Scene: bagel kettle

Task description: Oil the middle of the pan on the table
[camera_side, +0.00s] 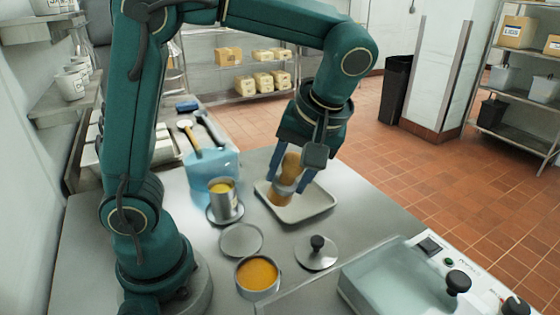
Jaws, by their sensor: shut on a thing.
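The pan (312,207) is a shallow, light grey tray with rounded corners on the steel table. My gripper (290,178) points down over the pan's upper left part. It is shut on a brush (291,163) with a tan handle, a grey band and an orange-brown lower end. The brush is slightly tilted, its lower end over the pan's inside. I cannot tell whether the bristles touch the pan. A metal can (223,199) with yellow contents stands on a small round plate left of the pan. A round pot (257,277) with orange contents stands nearer the front.
A round grey disc (241,240) and a knobbed lid (316,253) lie in front of the pan. A blue holder (212,167) with long-handled tools stands at the left. A boxy appliance (395,280) with knobs fills the front right. Table right of the pan is clear.

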